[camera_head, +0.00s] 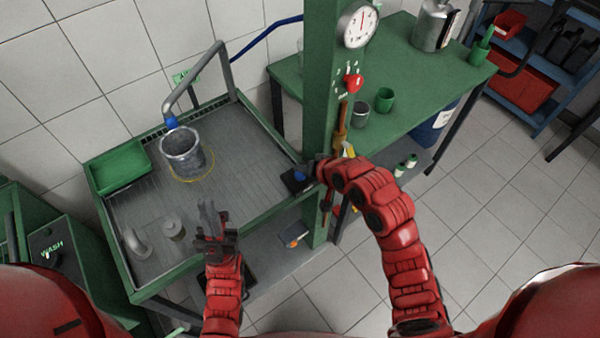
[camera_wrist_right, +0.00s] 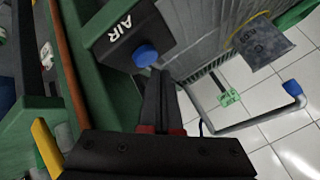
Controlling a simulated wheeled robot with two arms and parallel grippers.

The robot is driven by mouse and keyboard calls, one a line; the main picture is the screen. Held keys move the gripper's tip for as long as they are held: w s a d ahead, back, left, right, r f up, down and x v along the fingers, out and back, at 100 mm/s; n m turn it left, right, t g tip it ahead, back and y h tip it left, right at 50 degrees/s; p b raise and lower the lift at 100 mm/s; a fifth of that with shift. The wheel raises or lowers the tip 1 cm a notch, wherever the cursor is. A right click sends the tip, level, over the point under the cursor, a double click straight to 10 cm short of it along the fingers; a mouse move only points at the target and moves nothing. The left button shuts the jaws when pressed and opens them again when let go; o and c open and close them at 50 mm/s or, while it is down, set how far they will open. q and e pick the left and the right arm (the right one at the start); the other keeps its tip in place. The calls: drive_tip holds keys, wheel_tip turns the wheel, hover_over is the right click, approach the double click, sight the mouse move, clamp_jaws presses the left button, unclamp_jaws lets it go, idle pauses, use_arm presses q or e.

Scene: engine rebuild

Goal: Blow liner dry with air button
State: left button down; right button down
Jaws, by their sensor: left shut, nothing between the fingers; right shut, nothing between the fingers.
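The grey cylindrical liner (camera_head: 183,158) stands upright on the wash tray inside a yellow ring, below the blue-tipped nozzle (camera_head: 171,123). It also shows in the right wrist view (camera_wrist_right: 255,45). The blue air button (camera_wrist_right: 146,55) sits on a dark box marked AIR (camera_wrist_right: 118,30), at the tray's right edge. My right gripper (camera_wrist_right: 158,80) is shut and empty, its tips right by the button; I cannot tell whether they touch it. In the head view it (camera_head: 311,172) partly hides the box. My left gripper (camera_head: 209,213) is shut and empty, over the tray's front part.
A green bin (camera_head: 120,167) is at the tray's left. A curved grey fitting (camera_head: 137,243) and a small jar (camera_head: 174,228) stand at the front left. A green post (camera_head: 320,100) with a gauge (camera_head: 357,25) and red knob (camera_head: 353,83) rises beside my right arm.

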sight(302, 177)
drive_tip(key=shift+f, duration=0.15)
idle(0.4)
drive_tip(key=shift+f+b, duration=0.25)
drive_tip(key=shift+b, duration=0.05)
drive_tip(key=shift+f+b, duration=0.4)
drive_tip(key=shift+f, duration=0.2)
idle(0.6)
drive_tip(key=shift+r, duration=0.15)
idle(0.3)
drive_tip(key=shift+r+p, duration=0.55)
drive_tip(key=shift+r, duration=0.3)
drive_tip(key=shift+r+p, duration=1.3)
drive_tip(key=shift+r, duration=1.2)
idle(2.2)
